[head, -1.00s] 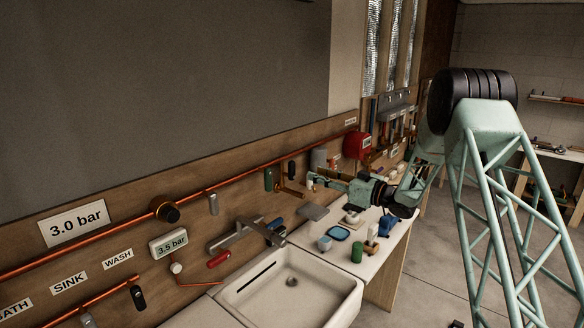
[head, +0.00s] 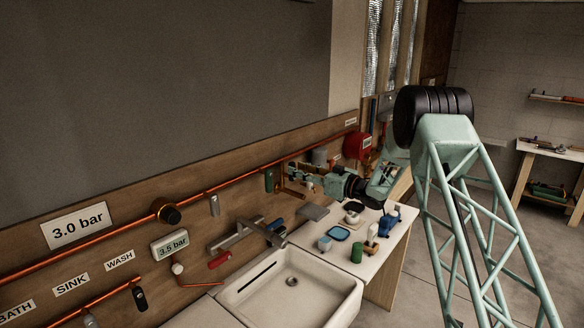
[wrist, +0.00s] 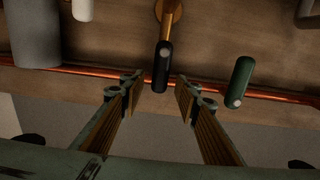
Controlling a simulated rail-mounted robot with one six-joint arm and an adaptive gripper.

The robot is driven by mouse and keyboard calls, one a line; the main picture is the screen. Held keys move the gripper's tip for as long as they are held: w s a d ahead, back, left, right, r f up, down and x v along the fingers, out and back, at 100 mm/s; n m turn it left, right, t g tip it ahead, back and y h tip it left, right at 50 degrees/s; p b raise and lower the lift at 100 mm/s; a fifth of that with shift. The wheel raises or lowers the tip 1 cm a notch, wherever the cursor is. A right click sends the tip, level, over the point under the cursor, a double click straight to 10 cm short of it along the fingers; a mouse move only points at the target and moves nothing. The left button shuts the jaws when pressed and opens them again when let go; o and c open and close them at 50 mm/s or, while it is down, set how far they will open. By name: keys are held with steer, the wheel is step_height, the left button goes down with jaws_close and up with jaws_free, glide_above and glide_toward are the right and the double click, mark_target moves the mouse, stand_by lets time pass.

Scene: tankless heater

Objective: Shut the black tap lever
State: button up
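In the wrist view, a black tap lever (wrist: 161,68) on a brass fitting (wrist: 171,12) lies ahead of my gripper (wrist: 159,82). My gripper is open. Its two fingertips are on either side of the lever's near end, with a gap visible on both sides; I cannot tell how deep the lever sits between them. In the head view my gripper (head: 295,170) is at the copper pipe on the wooden backboard, and it hides the black lever there.
A green lever (wrist: 239,82) hangs close to the right finger in the wrist view, left of my gripper in the head view (head: 268,180). A grey cylinder (wrist: 35,35) is at the left. The copper pipe (head: 235,186) runs behind. A cluttered counter (head: 345,268) and sink (head: 290,290) lie below.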

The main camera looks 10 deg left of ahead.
steer(key=shift+x, duration=1.85)
steer(key=shift+c, duration=0.9)
jaws_close()
